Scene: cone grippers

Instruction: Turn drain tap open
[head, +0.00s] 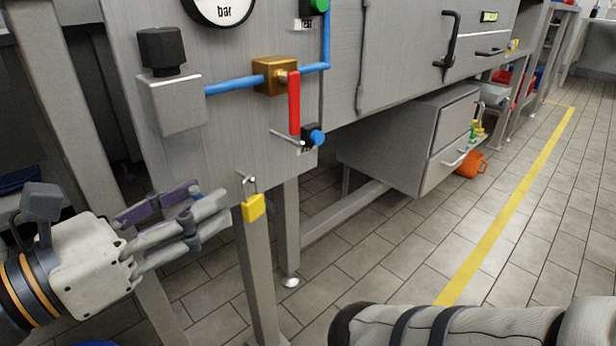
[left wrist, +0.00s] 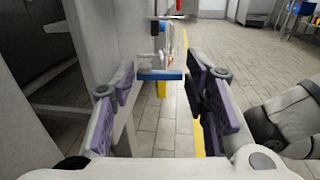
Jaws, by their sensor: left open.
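A brass tap body (head: 272,77) sits on a blue pipe on the grey panel in the head view. Its long red lever (head: 294,103) hangs straight down, across the line of the pipe. A blue knob (head: 317,137) with a metal pin beside it sits below the lever. No readable label shows which one is the drain tap. My left gripper (head: 210,205) is open and empty, lower left of the lever and apart from it. The left wrist view shows its spread purple-padded fingers (left wrist: 162,85). My right gripper is out of view.
A yellow padlock (head: 254,207) hangs from a hook below the panel, just right of my left fingertips. A black-capped grey box (head: 170,100) and a gauge (head: 222,8) are on the panel. The tiled floor at right is mostly clear.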

